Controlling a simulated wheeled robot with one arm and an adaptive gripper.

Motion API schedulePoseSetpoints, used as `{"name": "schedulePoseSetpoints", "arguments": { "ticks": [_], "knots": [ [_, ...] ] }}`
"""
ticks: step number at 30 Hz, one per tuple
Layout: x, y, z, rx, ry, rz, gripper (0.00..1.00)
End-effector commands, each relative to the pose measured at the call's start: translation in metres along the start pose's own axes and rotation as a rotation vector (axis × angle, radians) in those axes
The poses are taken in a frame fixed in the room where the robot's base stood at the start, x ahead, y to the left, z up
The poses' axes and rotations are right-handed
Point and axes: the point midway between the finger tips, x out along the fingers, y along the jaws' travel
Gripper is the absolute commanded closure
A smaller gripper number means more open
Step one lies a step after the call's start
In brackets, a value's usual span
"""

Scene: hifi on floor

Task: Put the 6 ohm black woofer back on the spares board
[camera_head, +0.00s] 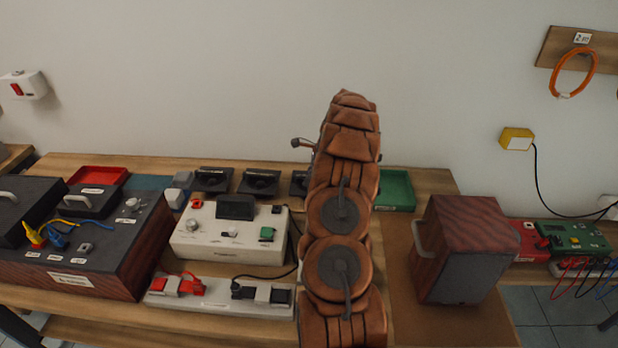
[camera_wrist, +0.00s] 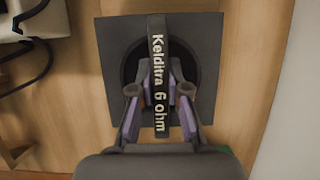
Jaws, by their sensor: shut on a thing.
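The black woofer (camera_wrist: 112,50) fills the middle of the wrist view, a square black plate with a round cone and a strap-like handle lettered "Kelditra 6 ohm". My gripper (camera_wrist: 161,88) is shut on that handle, one finger on each side. The woofer is over a wooden surface; I cannot tell whether it touches it. In the head view my arm hides the gripper. A dark speaker (camera_head: 299,183) shows at the arm's left edge; I cannot tell whether it is the held one. Two similar black speakers (camera_head: 213,180) (camera_head: 260,183) stand to its left. No board is clearly marked as the spares board.
A white tester (camera_head: 215,246) stands in front of the speakers, with a loose cable (camera_wrist: 38,75) beside it. A green tray (camera_head: 397,190) is right of my arm. A red-brown box (camera_head: 465,245) stands farther right. The wall is close behind.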

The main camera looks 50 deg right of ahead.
Motion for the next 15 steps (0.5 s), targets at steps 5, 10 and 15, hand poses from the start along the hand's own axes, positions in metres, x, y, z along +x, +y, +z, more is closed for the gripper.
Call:
{"name": "schedulePoseSetpoints", "arguments": {
  "ticks": [5,10,15],
  "knots": [
    [0.0014,-0.0003,-0.0003,-0.001,0.000,-0.001,0.78],
    [0.0017,-0.0001,-0.0004,-0.001,0.000,0.000,0.60],
    [0.0017,0.0000,-0.0005,0.000,0.000,0.000,0.60]
  ]
}}
